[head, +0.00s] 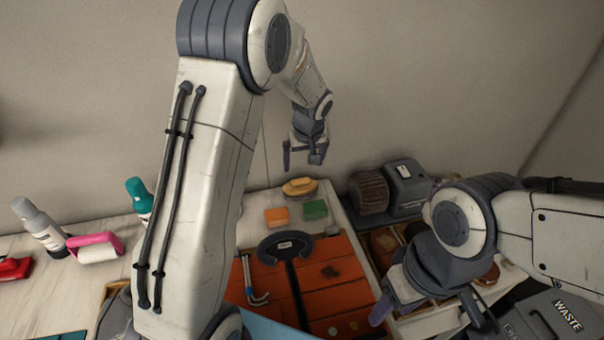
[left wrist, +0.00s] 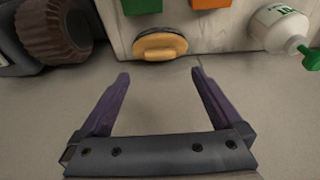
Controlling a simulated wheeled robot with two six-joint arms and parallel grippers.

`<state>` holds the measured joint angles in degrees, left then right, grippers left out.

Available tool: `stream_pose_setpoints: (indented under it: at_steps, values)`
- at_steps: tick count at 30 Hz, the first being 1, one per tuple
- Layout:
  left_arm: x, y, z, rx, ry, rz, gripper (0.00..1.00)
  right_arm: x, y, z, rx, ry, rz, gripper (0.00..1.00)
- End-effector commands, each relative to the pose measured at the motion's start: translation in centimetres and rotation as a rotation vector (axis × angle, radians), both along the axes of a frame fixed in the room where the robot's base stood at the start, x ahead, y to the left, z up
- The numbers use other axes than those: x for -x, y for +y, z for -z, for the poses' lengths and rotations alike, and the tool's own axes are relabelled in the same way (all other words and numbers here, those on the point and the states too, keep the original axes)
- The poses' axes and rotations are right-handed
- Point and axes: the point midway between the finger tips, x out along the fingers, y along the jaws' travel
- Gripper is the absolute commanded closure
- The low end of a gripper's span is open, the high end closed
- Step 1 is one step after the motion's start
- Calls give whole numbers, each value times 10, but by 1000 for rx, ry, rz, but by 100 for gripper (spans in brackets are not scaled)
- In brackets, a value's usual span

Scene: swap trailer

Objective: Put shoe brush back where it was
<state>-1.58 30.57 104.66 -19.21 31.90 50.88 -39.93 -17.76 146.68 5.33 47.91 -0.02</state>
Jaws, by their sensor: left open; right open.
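An oval wooden-topped brush, apparently the shoe brush (head: 300,187), lies at the back edge of the worktop, by the wall. In the left wrist view the brush (left wrist: 160,45) sits beyond the fingertips, roughly between them but apart from them. My left gripper (head: 304,160) is open and empty, above the brush near the wall; its two purple fingers show in the left wrist view (left wrist: 158,80). My right gripper (head: 428,315) is open at the lower right, over the compartment tray (head: 433,325). Nothing is visible between its fingers, though its arm hides part of the tray.
An orange sponge (head: 276,215) and a green sponge (head: 315,209) lie in front of the brush. A machine with a brown roller (head: 370,192) stands to the right. A teal-capped bottle (head: 139,195) and a pink-handled roller (head: 95,247) are at left. An orange mat (head: 325,270) holds tools.

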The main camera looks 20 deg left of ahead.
Motion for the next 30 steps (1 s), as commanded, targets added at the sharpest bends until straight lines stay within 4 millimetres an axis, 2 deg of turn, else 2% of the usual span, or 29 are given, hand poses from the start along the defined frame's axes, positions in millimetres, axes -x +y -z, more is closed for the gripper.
stream_pose_setpoints:
  at_steps: [4,11,14,17,20,22,24,27,30]
  values:
    - [5,-4,-21,0,-3,2,0,0,0,4,0,0,0,50]
    - [9,-7,-31,1,2,3,0,0,0,4,0,0,0,50]
    - [21,-23,-38,3,14,56,0,0,0,4,0,0,0,50]
    - [57,-64,-53,8,47,211,0,0,0,4,0,0,0,50]
    - [121,-113,-68,19,104,448,0,0,0,4,0,0,0,50]
    - [172,-139,-75,28,144,628,0,0,0,4,0,0,0,50]
    - [222,-155,-78,37,179,799,0,0,0,4,0,0,0,50]
    - [281,-164,-78,51,223,1005,0,0,0,4,0,0,0,50]
    - [321,-165,-75,62,250,1147,0,0,0,4,0,0,0,50]
